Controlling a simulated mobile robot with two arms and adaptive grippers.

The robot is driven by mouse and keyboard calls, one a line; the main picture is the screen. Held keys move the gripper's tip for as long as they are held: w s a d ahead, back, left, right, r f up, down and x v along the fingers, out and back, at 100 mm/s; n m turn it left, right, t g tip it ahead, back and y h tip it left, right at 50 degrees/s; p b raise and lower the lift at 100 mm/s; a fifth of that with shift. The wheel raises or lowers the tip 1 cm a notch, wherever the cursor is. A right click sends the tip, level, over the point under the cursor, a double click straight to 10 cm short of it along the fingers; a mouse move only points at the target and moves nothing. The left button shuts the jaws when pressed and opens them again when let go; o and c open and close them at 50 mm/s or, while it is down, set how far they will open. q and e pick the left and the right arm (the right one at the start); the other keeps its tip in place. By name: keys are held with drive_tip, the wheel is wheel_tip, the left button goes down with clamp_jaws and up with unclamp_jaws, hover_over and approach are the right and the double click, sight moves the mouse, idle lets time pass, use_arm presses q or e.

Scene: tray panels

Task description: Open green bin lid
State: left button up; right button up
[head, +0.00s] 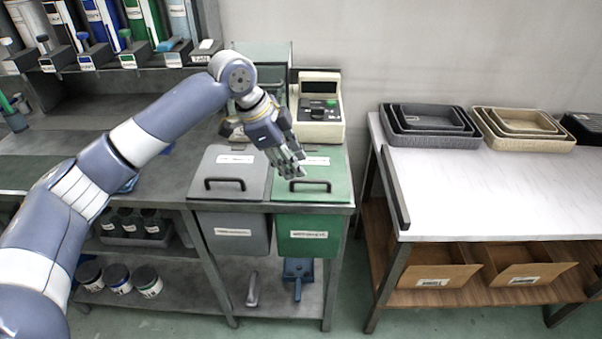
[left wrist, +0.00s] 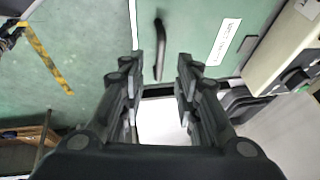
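The green bin (head: 308,241) is set in the bench, with its green lid (head: 331,174) closed. A dark handle (head: 309,186) stands on the lid's front part. My left gripper (head: 291,170) is over the lid, just behind and above the handle. In the left wrist view its two fingers (left wrist: 165,85) are apart, with nothing between them. There the lid (left wrist: 195,25) and handle (left wrist: 159,45) lie beyond the fingertips. I cannot tell whether a finger touches the lid. My right gripper is not in view.
A grey bin lid (head: 228,168) with its own handle is directly left of the green one. A beige device (head: 319,108) stands behind the green lid. A white-topped table (head: 500,185) with nested trays is at right, past a floor gap.

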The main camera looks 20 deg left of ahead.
sight(305, 180)
use_arm(q)
drive_tip(key=x, duration=0.5)
drive_tip(key=shift+d+f, duration=0.1)
drive_tip(key=shift+f, duration=0.05)
clamp_jaws()
